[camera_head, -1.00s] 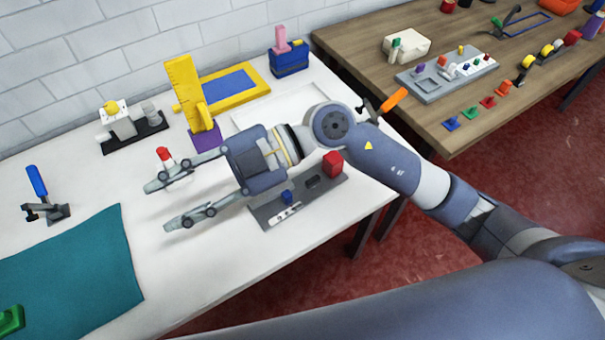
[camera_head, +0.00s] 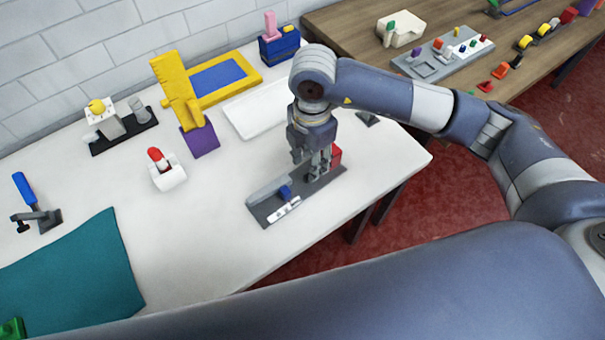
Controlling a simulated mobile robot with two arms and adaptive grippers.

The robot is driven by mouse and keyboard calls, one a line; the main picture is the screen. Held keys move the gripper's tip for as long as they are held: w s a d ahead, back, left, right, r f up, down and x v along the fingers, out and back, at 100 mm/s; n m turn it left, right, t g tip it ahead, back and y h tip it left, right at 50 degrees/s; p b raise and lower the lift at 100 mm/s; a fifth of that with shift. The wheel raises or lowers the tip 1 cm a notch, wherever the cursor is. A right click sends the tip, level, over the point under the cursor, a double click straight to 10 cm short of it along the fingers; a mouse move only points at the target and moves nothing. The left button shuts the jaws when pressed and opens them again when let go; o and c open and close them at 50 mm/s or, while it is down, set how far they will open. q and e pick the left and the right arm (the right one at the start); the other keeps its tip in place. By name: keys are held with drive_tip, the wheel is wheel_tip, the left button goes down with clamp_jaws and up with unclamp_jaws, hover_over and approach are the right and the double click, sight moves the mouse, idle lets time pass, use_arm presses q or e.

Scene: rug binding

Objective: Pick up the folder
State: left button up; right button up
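My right gripper (camera_head: 317,178) points down over the right half of the grey tray (camera_head: 262,212), just left of a red block (camera_head: 336,155). Its fingers look close to the tray, but I cannot tell how far apart they are or whether they hold anything. The tray also carries a blue-topped piece (camera_head: 285,191) and a white strip (camera_head: 285,210), both left of the gripper. The spot where a small dark piece showed between the blue and red ones is now hidden by the fingers. I cannot tell for sure which piece is the folder. My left gripper is out of view.
A white holder with a red top (camera_head: 167,171), a yellow upright tool on a purple base (camera_head: 200,140) and a white flat tray (camera_head: 252,108) stand behind and left. A teal rug (camera_head: 75,275) lies at left. The tray is near the table's front edge.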

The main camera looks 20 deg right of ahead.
sight(306, 177)
drive_tip(key=f, duration=0.2)
drive_tip(key=f+p, duration=0.1)
drive_tip(key=a+f+p, duration=0.1)
drive_tip(key=f, duration=0.1)
drive_tip(key=shift+f, duration=0.55)
clamp_jaws()
